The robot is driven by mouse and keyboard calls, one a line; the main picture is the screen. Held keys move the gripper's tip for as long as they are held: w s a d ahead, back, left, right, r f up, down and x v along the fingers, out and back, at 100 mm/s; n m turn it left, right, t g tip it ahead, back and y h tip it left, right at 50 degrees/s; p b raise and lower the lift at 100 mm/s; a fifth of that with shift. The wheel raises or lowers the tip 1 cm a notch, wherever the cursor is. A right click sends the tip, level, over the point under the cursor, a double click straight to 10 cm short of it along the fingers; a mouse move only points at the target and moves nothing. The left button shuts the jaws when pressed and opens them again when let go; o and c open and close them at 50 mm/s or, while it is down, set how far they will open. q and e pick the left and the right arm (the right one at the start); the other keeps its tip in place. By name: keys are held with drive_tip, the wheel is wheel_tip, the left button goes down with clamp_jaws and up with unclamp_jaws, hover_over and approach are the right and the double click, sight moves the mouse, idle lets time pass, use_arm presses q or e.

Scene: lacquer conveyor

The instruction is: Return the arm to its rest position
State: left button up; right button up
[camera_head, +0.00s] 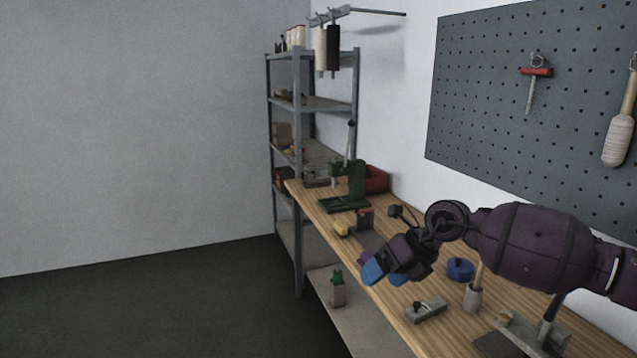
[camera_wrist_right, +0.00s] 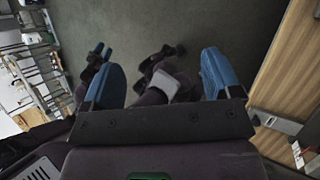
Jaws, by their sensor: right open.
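My right arm comes in from the right in the head view. Its gripper (camera_head: 384,275), with blue fingertips, hangs over the front edge of the wooden workbench (camera_head: 445,338). In the right wrist view, the right gripper (camera_wrist_right: 160,80) has its two blue fingers wide apart with nothing held between them. Beyond them are the dark floor and dark parts of my own body. Small blue tips at the upper left of that view look like my left gripper (camera_wrist_right: 101,52); they are too small to tell open from shut. The left arm does not show in the head view.
A blue round container (camera_head: 460,269), a beige cup with a handle (camera_head: 473,297) and a grey block (camera_head: 426,311) stand on the bench near the right arm. A green press (camera_head: 350,188) and red bin (camera_head: 376,180) are farther back. The floor (camera_head: 150,305) at left is clear.

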drive_tip(key=s+a+r+m+t+y, duration=0.2)
drive_tip(key=a+r+m+t+y, duration=0.3)
drive_tip(key=a+r+y, duration=0.5)
drive_tip(key=s+d+f+m+t+h, duration=0.2)
drive_tip(key=d+f+m+t+h, duration=0.4)
drive_tip(key=f+m, duration=0.6)
drive_tip(key=s+d+f+m+t+h, duration=0.2)
drive_tip(key=d+f+m+t+h, duration=0.2)
drive_tip(key=d+f+m+h, duration=0.75)
drive_tip(key=s+d+f+m+g, duration=0.2)
drive_tip(key=s+f+m, duration=0.4)
drive_tip(key=s, duration=0.6)
drive_tip(key=s+d+f+m+g, duration=0.2)
drive_tip(key=s+d+f+m, duration=0.3)
drive_tip(key=s+f, duration=0.5)
drive_tip(key=shift+s+f+m+g, duration=0.2)
drive_tip(key=shift+s+m+g, duration=0.3)
drive_tip(key=shift+s, duration=0.55)
drive_tip(key=shift+d, duration=0.1)
drive_tip(key=c, duration=0.8)
drive_tip(key=shift+w, duration=0.1)
